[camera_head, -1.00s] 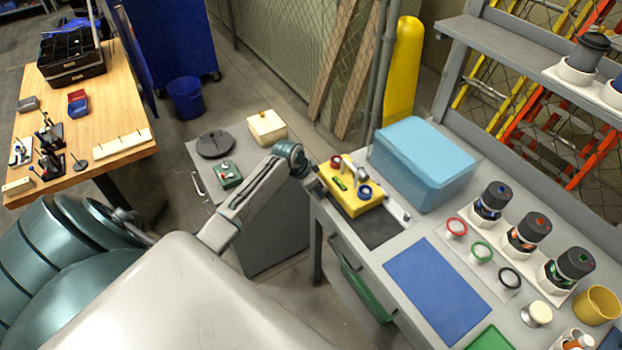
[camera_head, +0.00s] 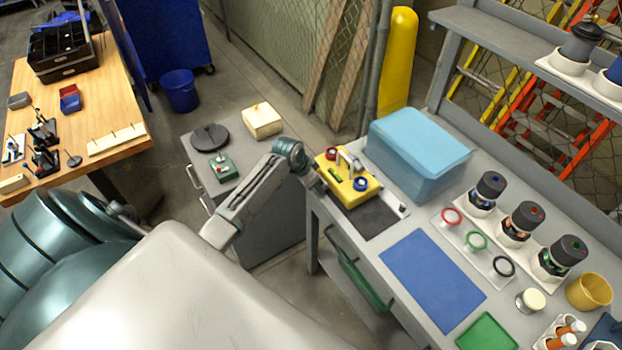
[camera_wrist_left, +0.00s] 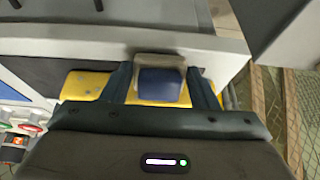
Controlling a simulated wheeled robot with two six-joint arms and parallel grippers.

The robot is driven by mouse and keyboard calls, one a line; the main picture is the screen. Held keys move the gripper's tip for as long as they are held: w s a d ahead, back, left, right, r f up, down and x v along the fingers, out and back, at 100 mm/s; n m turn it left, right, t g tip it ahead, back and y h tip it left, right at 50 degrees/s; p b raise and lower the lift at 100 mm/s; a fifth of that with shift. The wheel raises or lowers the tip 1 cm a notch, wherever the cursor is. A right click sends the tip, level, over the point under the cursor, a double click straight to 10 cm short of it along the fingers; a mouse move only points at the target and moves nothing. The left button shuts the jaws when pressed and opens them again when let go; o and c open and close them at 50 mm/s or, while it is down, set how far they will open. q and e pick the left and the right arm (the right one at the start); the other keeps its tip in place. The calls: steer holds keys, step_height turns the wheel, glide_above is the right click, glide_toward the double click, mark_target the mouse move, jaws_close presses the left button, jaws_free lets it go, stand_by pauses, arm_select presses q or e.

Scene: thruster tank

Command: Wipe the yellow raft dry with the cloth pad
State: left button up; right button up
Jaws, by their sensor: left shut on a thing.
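The yellow raft (camera_head: 366,193) sits on the dark mat at the left end of the grey bench, with small red, green and blue fittings and a grey arch on top. In the left wrist view the raft (camera_wrist_left: 88,84) shows behind my fingers, with a few pale spots. My left gripper (camera_wrist_left: 163,86) is shut on the cloth pad (camera_wrist_left: 160,84), a block with a beige edge and a dark blue face. In the head view my left gripper (camera_head: 317,182) is at the raft's left edge, its fingers and the pad hard to make out. Whether the pad touches the raft is unclear. My right gripper is out of view.
A light-blue bin (camera_head: 418,150) stands right behind the raft. A blue mat (camera_head: 432,280), coloured rings (camera_head: 477,241) and several dark-capped canisters (camera_head: 524,226) lie to the right. A low grey cabinet (camera_head: 262,235) stands left, across a gap.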

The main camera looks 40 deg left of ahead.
arm_select(q)
steer(key=shift+d, duration=0.2)
steer(key=shift+s+d, duration=0.25)
steer(key=shift+d, duration=0.2)
steer(key=shift+s+d, duration=0.2)
steer(key=shift+d, duration=0.25)
steer(key=shift+s+d, duration=0.2)
steer(key=shift+d, duration=0.3)
steer(key=shift+s+d, duration=0.2)
steer(key=shift+d, duration=0.3)
steer(key=shift+d, duration=0.15)
steer(key=shift+s+d, duration=0.45)
steer(key=shift+d, duration=0.4)
steer(key=shift+s+a, duration=0.1)
